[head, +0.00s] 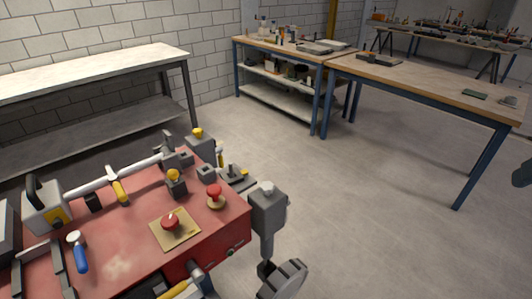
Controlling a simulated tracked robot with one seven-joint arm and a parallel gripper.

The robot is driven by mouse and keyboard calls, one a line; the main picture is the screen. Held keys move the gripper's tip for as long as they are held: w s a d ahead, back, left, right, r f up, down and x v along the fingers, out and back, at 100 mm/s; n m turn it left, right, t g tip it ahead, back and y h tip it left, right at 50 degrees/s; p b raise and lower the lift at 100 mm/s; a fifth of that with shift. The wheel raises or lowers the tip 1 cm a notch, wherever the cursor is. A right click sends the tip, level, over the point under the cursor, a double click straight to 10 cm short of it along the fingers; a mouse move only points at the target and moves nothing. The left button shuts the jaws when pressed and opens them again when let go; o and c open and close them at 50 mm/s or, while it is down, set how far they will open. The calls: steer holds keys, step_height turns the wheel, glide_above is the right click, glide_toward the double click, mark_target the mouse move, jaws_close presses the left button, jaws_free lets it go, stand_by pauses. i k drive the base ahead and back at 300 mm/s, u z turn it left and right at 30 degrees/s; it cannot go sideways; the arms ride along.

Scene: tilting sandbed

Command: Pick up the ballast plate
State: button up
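I cannot make out for certain which thing is the ballast plate. Small flat candidates lie far off on the wooden workbench (430,79) at the right: a thin dark green plate (475,95) and a grey piece (508,100) near its right end, and a dark low block (378,59) near its left end. My gripper is not recognisable in the head view. A dark rounded part is cut off at the right edge, and I cannot tell what it is.
A second wooden bench (290,47) with bottles and grey pieces stands behind. A long pale-topped metal table (90,72) stands left along the block wall. A red deck with knobs and handles fills the lower left. Open concrete floor (360,200) lies between.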

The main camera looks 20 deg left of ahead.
mark_target(238, 177)
steer(key=u, duration=0.3)
steer(key=i, duration=1.05)
steer(key=u, duration=0.75)
steer(key=i, duration=0.3)
steer(key=u, duration=0.25)
steer(key=k, duration=0.9)
steer(key=u, duration=0.2)
steer(key=i, duration=0.9)
steer(key=z, duration=0.15)
